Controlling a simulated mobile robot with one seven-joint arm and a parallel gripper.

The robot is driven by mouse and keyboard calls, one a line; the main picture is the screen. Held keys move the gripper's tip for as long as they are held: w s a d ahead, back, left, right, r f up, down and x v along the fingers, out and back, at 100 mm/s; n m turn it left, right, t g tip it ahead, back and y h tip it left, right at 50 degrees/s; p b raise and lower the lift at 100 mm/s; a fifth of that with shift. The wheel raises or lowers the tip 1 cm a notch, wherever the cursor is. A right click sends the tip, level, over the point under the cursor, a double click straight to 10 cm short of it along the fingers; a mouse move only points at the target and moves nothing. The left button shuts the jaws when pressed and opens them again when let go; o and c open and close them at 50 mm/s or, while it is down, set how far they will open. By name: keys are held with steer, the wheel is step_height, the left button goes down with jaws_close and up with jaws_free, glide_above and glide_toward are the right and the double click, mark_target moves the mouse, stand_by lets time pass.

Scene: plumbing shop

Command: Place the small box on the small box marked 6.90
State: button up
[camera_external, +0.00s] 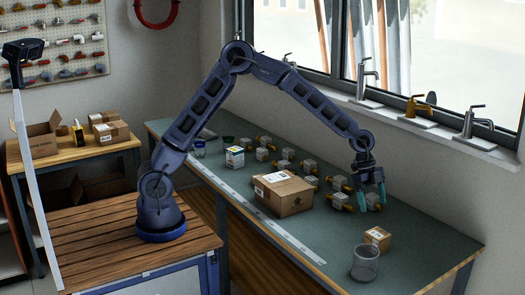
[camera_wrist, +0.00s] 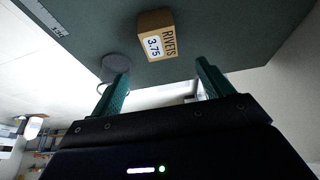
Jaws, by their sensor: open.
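A small brown cardboard box (camera_external: 377,239) sits near the right end of the green bench top. In the wrist view its label on the small box (camera_wrist: 156,22) reads RIVETS 3.75. My gripper (camera_external: 371,197) hangs above the bench, behind and above this box, fingers pointing down. In the wrist view my gripper (camera_wrist: 162,72) is open with nothing between its teal fingers, and the box lies beyond the fingertips. I cannot read a 6.90 marking on any box.
A large cardboard box (camera_external: 283,194) is mid-bench. Several brass-and-grey valves (camera_external: 339,183) line the back, some near my gripper. A ruler strip (camera_external: 262,224) runs along the front edge. Taps stand on the windowsill (camera_external: 440,130).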

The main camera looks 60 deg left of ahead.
steer(key=s+a+r+n+t+y, duration=0.1)
steer(key=s+a+r+n, duration=0.2)
steer(key=a+r, duration=0.5)
steer(key=s+a+r+n+t+y, duration=0.1)
steer(key=s+a+r+n, duration=0.2)
steer(key=a, duration=0.9)
steer(key=s+a+r+n+t+y, duration=0.15)
steer(key=s+a+r, duration=0.25)
steer(key=a+r, duration=0.45)
steer(key=s+a+f+n+t, duration=0.1)
steer(key=s+a+n, duration=0.9)
steer(key=s+a, duration=1.4)
steer(key=shift+y, duration=0.45)
steer(key=shift+f+n, duration=0.1)
steer(key=shift+n, duration=0.15)
stand_by(2.0)
